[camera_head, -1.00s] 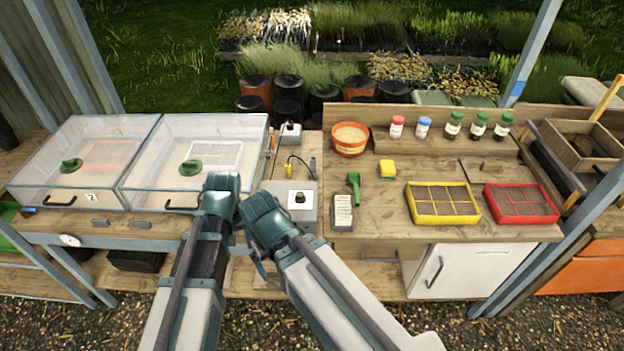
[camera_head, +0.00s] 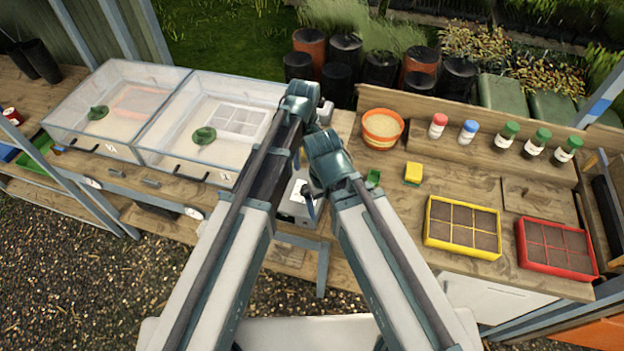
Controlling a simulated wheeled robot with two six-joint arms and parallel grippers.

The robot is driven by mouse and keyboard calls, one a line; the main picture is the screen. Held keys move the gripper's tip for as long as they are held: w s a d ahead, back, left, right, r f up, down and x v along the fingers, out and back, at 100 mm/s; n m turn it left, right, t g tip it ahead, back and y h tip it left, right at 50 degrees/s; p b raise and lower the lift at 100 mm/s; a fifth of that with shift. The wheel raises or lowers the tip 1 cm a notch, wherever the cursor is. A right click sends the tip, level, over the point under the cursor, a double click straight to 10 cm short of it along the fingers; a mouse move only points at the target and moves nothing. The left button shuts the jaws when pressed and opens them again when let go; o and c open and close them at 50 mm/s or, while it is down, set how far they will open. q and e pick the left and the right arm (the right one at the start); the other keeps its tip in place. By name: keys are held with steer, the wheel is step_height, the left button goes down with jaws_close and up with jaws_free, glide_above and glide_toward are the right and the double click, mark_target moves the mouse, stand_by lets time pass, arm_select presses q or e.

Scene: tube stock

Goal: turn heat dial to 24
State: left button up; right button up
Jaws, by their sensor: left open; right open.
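The grey control box (camera_head: 290,208) stands at the front of the bench, right of the clear-lidded boxes. My arms cover much of it, and I cannot make out its dark dial or the dial's setting. My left gripper (camera_head: 302,102) is at the end of the higher arm, above the back of the bench; its open jaws are mostly hidden behind its wrist. My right gripper (camera_head: 310,203) is open and empty, with a dark finger showing over the control box. I cannot tell whether it touches the box.
Two clear-lidded boxes (camera_head: 118,78) fill the left of the bench. To the right are an orange pot (camera_head: 382,127), a yellow sponge (camera_head: 413,171), a yellow tray (camera_head: 428,222), a red tray (camera_head: 523,250) and several capped bottles. Gravel (camera_head: 110,290) lies in front.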

mark_target(306, 187)
arm_select(q)
step_height(306, 187, down, 14)
steer(key=b, duration=1.3)
steer(key=shift+b, duration=0.4)
steer(key=shift+r, duration=0.1)
jaws_close()
